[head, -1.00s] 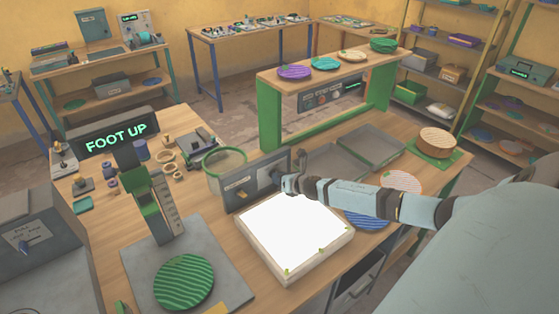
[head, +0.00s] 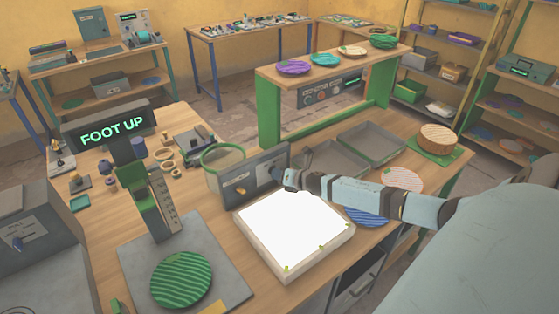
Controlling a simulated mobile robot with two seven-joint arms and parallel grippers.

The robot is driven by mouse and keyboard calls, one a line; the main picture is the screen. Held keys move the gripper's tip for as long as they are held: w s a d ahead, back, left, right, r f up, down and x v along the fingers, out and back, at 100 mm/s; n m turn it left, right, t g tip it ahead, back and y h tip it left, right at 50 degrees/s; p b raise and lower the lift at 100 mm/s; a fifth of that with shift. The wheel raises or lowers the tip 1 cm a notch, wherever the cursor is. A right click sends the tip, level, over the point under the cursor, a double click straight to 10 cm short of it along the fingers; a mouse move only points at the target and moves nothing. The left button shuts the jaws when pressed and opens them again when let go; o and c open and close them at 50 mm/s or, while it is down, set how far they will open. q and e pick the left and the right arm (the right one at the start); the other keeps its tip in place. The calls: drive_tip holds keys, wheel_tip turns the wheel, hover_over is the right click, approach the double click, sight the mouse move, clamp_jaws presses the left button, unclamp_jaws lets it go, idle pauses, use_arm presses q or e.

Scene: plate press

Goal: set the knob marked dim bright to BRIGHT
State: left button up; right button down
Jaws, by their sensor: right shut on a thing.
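A grey control panel (head: 231,186) stands upright behind a light box (head: 294,231) whose top glows white. The panel has a small yellow lever on its left half and a dark knob (head: 276,173) on its right half. The dim and bright marks are too small to read. My right gripper (head: 282,177) reaches in from the right over the box's back edge. Its fingers are at the knob and shut on it, covering much of it. Which way the knob points cannot be told. My left gripper is not in view.
A green-rimmed bin (head: 223,160) stands behind the panel. Grey trays (head: 372,145) lie to the right, and a striped blue plate (head: 366,217) is under my right arm. A press with a "FOOT UP" display (head: 112,131) and a green plate (head: 182,279) stands left.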

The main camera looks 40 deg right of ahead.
drive_tip(key=c, duration=1.1)
unclamp_jaws()
drive_tip(key=shift+w+r, duration=0.1)
drive_tip(key=shift+r, duration=0.15)
drive_tip(key=shift+c, duration=0.2)
drive_tip(key=shift+f, duration=0.25)
drive_tip(key=b+v, duration=0.2)
drive_tip(key=v, duration=1)
drive_tip(key=shift+s, duration=0.2)
drive_tip(key=shift+s+d+r, duration=0.15)
drive_tip(key=shift+s+r, duration=0.15)
drive_tip(key=shift+s, duration=0.3)
drive_tip(key=shift+d, duration=0.1)
